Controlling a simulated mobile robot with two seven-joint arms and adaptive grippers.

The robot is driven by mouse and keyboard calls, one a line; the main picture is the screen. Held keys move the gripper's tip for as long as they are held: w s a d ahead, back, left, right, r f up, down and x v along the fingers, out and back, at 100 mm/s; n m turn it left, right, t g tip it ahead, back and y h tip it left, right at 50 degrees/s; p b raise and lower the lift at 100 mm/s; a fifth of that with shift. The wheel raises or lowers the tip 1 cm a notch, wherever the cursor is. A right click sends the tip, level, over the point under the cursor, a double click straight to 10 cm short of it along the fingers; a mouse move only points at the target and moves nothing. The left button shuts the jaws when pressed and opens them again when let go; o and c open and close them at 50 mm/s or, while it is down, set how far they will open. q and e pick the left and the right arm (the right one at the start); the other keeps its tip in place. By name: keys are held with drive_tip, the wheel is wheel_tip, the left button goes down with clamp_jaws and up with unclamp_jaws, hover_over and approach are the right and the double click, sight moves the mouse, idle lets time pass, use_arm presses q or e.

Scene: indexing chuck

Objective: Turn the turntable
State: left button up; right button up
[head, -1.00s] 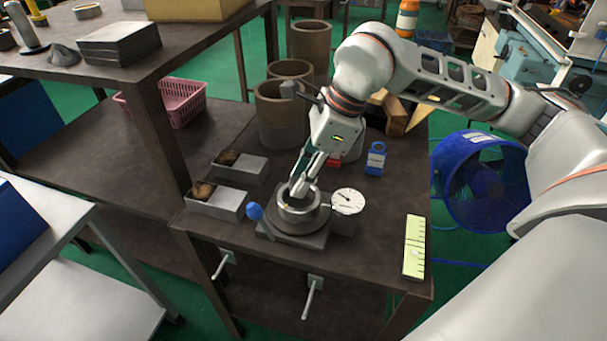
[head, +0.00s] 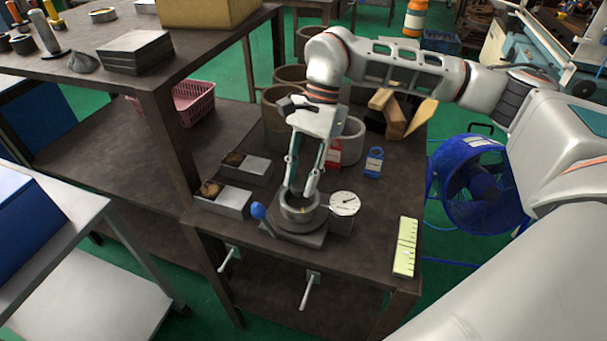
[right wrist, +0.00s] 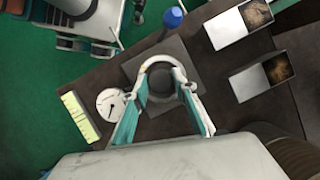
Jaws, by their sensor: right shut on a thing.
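The turntable (head: 301,215) is a grey metal ring on a round step and a square base, with a yellow mark on the ring's front. A blue ball knob (head: 257,211) sticks out at its left. My right gripper (head: 301,190) points down from above, its two fingers shut on the ring's sides. In the right wrist view the fingers (right wrist: 162,92) lie on either side of the ring (right wrist: 158,61), which has a dark centre. A white dial (head: 344,203) with a dark pointer stands close at the turntable's right. My left gripper is not in view.
Two open grey boxes (head: 223,203) with brown contents lie left of the turntable. Red and blue tags (head: 374,162) and large brown cylinders stand behind. A yellow-green scale plate (head: 406,247) lies at the right edge. A raised shelf (head: 130,72) is at the left.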

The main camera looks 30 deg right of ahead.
drive_tip(key=shift+r+n+g+h+p, duration=0.15)
drive_tip(key=shift+n+g+h+p, duration=0.25)
drive_tip(key=shift+n, duration=0.6)
drive_tip(key=shift+w+n+p, duration=0.1)
drive_tip(key=shift+n+p, duration=0.45)
drive_tip(key=shift+n, duration=0.35)
drive_tip(key=shift+a+n+g+h+p, duration=0.1)
drive_tip(key=shift+n+g+h+p, duration=0.3)
drive_tip(key=shift+n+p, duration=0.4)
drive_tip(key=n+h+p, duration=0.1)
drive_tip(key=n+p, duration=0.1)
drive_tip(key=n+g+p, duration=0.1)
drive_tip(key=n+p, duration=0.1)
drive_tip(key=n, duration=0.1)
drive_tip(key=shift+a+h, duration=0.15)
drive_tip(key=shift+h, duration=0.25)
drive_tip(key=shift+n+h+p, duration=0.3)
drive_tip(key=shift+n+p, duration=0.65)
drive_tip(key=shift+n, duration=0.05)
drive_tip(key=shift+f+n+p, duration=0.25)
drive_tip(key=shift+n+p, duration=0.15)
drive_tip(key=shift+n, duration=0.2)
